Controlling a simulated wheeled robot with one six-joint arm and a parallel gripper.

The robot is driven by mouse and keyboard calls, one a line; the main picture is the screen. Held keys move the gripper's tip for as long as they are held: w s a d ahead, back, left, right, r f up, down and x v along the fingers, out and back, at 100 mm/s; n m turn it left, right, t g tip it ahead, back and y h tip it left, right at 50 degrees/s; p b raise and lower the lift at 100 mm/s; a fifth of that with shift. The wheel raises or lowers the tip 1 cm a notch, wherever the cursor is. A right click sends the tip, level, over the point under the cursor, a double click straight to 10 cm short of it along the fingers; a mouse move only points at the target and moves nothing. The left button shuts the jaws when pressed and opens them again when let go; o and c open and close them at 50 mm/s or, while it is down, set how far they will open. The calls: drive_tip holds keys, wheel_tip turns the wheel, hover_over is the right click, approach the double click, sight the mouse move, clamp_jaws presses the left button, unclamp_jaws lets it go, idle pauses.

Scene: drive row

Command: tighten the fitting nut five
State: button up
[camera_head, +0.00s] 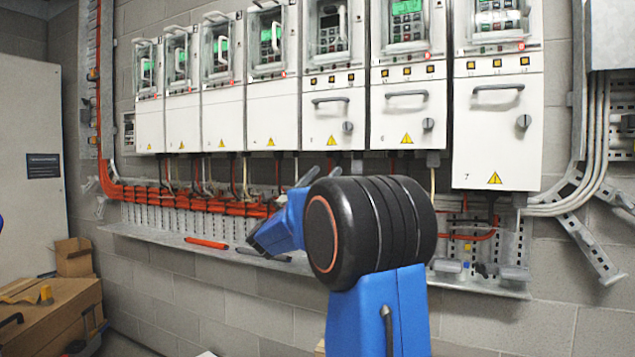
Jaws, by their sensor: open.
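A row of white drive cabinets hangs on the block wall. The fifth cabinet from the left (333,116) has a lever handle, a round knob and a yellow warning triangle. Small cable fittings (357,158) show under its bottom edge; I cannot make out a nut or tell which one is fitting nut five. My blue and black arm rises from the lower middle and hides the area below this cabinet's right side. My gripper (322,173) is just below the fifth cabinet, its grey fingers apart with nothing seen between them. Its body is partly hidden behind my arm.
A metal shelf (165,236) runs under the cabinets, with an orange tool (206,243) on it. Orange cables (190,203) run along a slotted rail behind. Cardboard boxes (55,312) stand at lower left. Grey conduits and brackets (590,235) are at right.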

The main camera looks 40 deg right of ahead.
sight(335, 159)
drive_tip(key=shift+x, duration=3.3)
drive_tip(key=shift+c, duration=0.6)
drive_tip(key=c, duration=1.6)
drive_tip(key=shift+t, duration=0.5)
